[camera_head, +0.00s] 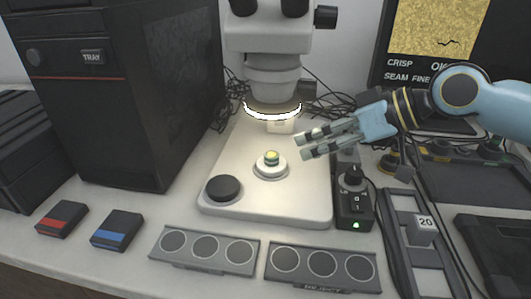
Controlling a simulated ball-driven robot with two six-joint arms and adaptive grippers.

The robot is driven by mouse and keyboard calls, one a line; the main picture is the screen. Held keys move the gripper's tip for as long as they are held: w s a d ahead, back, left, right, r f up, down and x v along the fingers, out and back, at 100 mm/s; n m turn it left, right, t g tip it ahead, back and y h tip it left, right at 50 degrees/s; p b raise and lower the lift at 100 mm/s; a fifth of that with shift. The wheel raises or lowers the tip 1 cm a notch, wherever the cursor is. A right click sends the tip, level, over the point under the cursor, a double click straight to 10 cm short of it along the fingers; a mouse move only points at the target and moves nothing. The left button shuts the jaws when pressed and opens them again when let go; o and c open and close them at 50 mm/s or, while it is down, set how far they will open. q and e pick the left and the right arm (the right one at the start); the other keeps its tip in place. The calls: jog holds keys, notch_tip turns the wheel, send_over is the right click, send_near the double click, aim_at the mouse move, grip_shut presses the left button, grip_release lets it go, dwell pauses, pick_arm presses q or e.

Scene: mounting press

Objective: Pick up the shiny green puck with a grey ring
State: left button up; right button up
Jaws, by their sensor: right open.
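My right gripper (301,146) comes in from the right, above the base. Its fingers are parted and empty, pointing left, a little to the right of the puck and apart from it. My left gripper is not in view.
The microscope head (275,45) hangs over the base with a lit ring. A black disc (223,188) lies at the base's front left. Two trays with round wells (204,249) lie in front. A control box (354,205) and cables stand to the right.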

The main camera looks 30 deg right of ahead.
aim_at(278, 158)
jog(key=x, duration=0.3)
jog(key=shift+w+a+f, duration=0.1)
jog(key=shift+a, duration=0.05)
jog(key=shift+w+a+f+b, duration=0.1)
jog(key=shift+w+b, duration=0.1)
jog(key=shift+b, duration=0.1)
jog(key=shift+w+a+f, duration=0.3)
jog(key=shift+a, duration=0.05)
jog(key=x, duration=0.3)
jog(key=shift+w+a+f, duration=0.1)
jog(key=shift+a+f, duration=0.05)
jog(key=shift+a, duration=0.05)
jog(key=shift+w+a+f, duration=0.1)
jog(key=shift+a+f, duration=0.05)
jog(key=shift+f, duration=0.1)
jog(key=shift+d+f, duration=0.15)
jog(key=shift+d, duration=0.05)
jog(key=c, duration=0.9)
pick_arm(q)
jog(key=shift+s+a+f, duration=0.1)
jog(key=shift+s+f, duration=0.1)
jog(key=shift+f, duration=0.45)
pick_arm(e)
jog(key=shift+s+a, duration=0.2)
jog(key=shift+a, duration=0.05)
jog(key=shift+c, duration=0.6)
